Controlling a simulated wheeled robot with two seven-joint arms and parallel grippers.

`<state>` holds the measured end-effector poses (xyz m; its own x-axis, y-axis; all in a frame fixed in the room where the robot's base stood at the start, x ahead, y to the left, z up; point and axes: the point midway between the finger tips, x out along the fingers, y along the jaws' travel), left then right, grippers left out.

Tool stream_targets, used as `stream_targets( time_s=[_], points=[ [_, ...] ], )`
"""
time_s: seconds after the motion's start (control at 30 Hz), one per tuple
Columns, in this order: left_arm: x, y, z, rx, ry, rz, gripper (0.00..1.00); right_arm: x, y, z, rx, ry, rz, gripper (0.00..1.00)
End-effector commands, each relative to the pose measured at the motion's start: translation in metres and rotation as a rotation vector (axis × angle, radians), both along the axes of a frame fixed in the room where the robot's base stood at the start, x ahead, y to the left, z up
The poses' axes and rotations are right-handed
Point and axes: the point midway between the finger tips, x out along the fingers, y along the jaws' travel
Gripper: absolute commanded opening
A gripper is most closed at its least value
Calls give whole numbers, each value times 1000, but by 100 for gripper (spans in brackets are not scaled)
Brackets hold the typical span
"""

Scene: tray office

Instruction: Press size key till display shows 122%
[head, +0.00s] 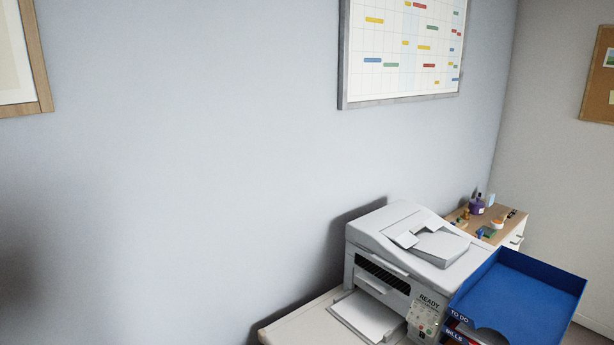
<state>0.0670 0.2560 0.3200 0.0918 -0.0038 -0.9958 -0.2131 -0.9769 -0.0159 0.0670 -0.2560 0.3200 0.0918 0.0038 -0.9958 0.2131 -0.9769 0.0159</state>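The white printer (412,262) stands at the lower right against the wall, on a pale cabinet. Its control panel (425,314) is on the front right. The display on it reads READY in large letters, with smaller text below that is too small to read. A few small keys, some coloured, sit under the display; I cannot tell which is the size key. A sheet of white paper (366,315) lies in the output slot. Neither of my grippers is in view.
A blue tray (530,287) labelled TO DO, above one labelled BILLS, stands close to the panel's right. The pale cabinet top (300,325) is bare left of the printer. A wooden-topped cabinet (514,222) behind holds small items. A calendar board (400,99) hangs above.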

Motion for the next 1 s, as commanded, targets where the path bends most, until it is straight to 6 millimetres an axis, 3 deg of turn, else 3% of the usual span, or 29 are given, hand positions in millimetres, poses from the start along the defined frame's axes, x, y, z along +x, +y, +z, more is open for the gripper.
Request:
stream_targets(
  time_s=[0.03,0.27,0.3,1.0],
  points=[
    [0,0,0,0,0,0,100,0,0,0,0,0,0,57],
    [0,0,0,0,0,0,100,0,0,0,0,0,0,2],
    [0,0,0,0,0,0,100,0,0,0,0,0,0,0],
    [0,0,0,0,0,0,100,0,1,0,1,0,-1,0]
  ],
)
